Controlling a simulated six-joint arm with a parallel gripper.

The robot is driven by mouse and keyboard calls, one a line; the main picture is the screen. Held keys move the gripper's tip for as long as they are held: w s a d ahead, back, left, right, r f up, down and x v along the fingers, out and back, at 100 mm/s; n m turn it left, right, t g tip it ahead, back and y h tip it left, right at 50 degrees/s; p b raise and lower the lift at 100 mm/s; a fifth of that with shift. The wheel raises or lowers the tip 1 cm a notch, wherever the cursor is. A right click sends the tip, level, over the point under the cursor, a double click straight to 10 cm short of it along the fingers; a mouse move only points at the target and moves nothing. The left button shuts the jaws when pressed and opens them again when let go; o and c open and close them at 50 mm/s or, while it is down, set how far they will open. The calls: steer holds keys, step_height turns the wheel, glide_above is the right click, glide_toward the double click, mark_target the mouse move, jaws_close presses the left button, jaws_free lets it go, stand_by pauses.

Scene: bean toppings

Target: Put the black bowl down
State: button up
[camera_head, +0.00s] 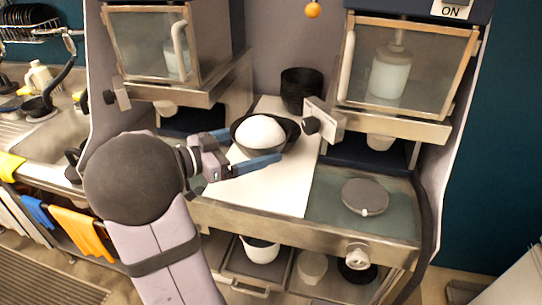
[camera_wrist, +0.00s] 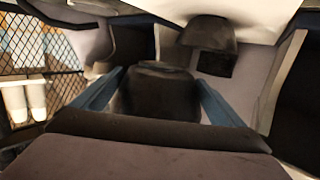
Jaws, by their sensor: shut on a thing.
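The black bowl (camera_head: 290,130) holds a rounded white mass (camera_head: 261,133). It is roughly upright over the white counter surface (camera_head: 275,190) between the two dispensers. My gripper (camera_head: 254,147) reaches in from the left, with one blue finger on the far side of the bowl and one on the near side, shut on it. Whether the bowl's base touches the surface is hidden. In the wrist view the two blue fingers (camera_wrist: 157,100) stand either side of a dark shape, which I cannot identify for certain.
A stack of black bowls (camera_head: 301,88) stands just behind. A white handle-like block (camera_head: 323,121) is close on the right. A round grey lid (camera_head: 365,196) lies on the right-hand counter. Glass-fronted dispensers (camera_head: 408,67) flank the space. The white surface in front is clear.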

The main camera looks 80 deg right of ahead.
mark_target(256, 183)
steer(key=shift+w+d+f+p, duration=0.1)
steer(key=shift+f+p, duration=0.25)
steer(key=shift+f, duration=4.6)
steer(key=shift+f, duration=0.2)
steer(key=o, duration=0.9)
steer(key=shift+r, duration=0.1)
steer(key=shift+r, duration=0.15)
steer(key=shift+w+a, duration=0.25)
steer(key=shift+w, duration=0.05)
steer(key=b+v, duration=0.2)
steer(key=v, duration=0.9)
steer(key=shift+a, duration=0.2)
